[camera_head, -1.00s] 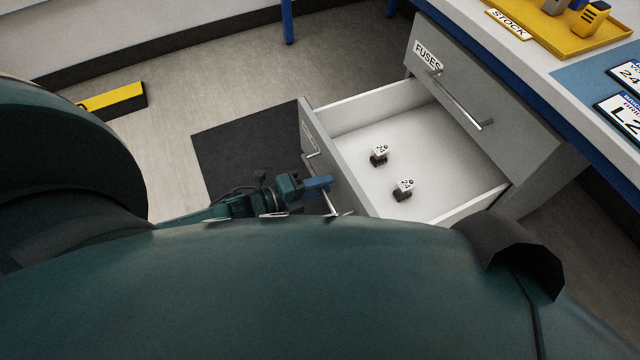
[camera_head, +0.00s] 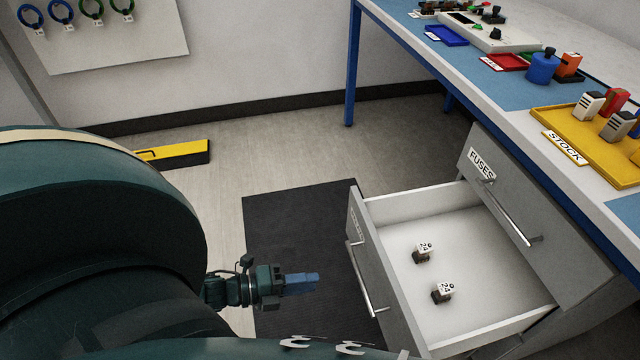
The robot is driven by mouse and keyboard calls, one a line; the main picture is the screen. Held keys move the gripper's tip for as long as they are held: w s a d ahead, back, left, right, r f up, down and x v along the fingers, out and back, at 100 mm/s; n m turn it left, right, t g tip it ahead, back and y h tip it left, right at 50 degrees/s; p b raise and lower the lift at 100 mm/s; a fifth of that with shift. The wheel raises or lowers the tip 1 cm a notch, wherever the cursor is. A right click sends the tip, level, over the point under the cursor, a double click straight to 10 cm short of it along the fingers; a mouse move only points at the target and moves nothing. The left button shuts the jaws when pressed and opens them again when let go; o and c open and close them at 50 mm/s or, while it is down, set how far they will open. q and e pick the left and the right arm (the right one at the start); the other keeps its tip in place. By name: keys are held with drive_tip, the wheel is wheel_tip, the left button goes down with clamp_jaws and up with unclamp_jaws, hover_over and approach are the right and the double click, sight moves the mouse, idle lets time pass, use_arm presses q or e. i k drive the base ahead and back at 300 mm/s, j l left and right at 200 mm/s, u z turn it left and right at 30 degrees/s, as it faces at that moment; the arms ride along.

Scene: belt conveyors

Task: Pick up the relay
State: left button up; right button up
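Two small relay-like blocks with white tops marked 24 and dark lower parts lie in the open lower drawer (camera_head: 480,308). One relay (camera_head: 422,254) is farther back, and the other relay (camera_head: 442,293) is nearer the front of the picture. They stand apart on the white drawer floor. My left gripper (camera_head: 316,280) is outside the drawer, left of its front panel and handle, above the dark mat. Its blue fingers look empty and touch nothing; the gap between them cannot be made out. My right gripper is not in view.
The closed FUSES drawer (camera_head: 510,215) overhangs the open one's right side. Above is the workbench (camera_head: 400,35) with a yellow STOCK tray (camera_head: 566,131). A black mat (camera_head: 290,225) covers the floor left of the drawer. A yellow-and-black block (camera_head: 180,153) lies by the wall.

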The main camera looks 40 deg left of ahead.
sight(422, 252)
drive_tip(key=k, duration=1)
